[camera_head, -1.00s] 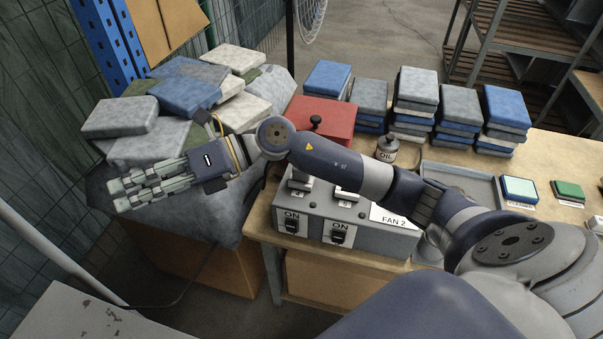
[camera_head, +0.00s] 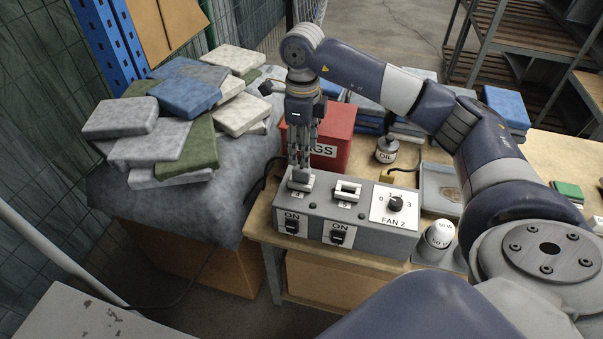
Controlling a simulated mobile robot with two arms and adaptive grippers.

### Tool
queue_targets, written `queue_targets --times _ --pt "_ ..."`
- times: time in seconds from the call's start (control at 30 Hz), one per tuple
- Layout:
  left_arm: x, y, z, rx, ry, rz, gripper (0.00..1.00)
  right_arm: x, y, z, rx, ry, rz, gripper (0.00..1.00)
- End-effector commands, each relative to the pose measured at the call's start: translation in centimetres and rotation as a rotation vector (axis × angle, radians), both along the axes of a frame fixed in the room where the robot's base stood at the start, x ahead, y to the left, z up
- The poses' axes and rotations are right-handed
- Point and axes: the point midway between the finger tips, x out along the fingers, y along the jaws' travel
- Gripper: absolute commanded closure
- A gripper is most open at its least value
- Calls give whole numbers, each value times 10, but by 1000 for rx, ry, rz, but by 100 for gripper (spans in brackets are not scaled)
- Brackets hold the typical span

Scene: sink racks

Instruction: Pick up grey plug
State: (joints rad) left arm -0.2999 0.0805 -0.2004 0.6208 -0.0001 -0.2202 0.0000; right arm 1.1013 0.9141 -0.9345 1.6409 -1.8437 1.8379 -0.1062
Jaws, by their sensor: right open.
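A light grey plug (camera_head: 301,182) sits upright at the left position, marked 4, on top of the grey switch box (camera_head: 376,243). My right gripper (camera_head: 300,168) points straight down directly above it. Its fingers are open, with the tips at the plug's top. They hide part of the plug, and I cannot tell whether they touch it. A second pale, handle-shaped piece (camera_head: 347,190) sits at position 5 to the right. My left gripper is not in view.
The red rags box (camera_head: 335,140) stands close behind my gripper. The oil bottle (camera_head: 387,150) and the FAN 2 dial (camera_head: 396,203) are to the right. Stacked cloths (camera_head: 190,95) lie at left.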

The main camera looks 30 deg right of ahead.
Motion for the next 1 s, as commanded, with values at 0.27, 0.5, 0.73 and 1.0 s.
queue_targets --times 0.27,0.5,0.73,1.0 --pt "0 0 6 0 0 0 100 0 0 -28 1 0 0 55" --pt "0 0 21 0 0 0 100 4 0 -60 4 3 0 55" --pt "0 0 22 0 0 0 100 5 0 -79 4 -2 1 55" --pt "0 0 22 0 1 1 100 5 0 -79 3 -2 1 75"
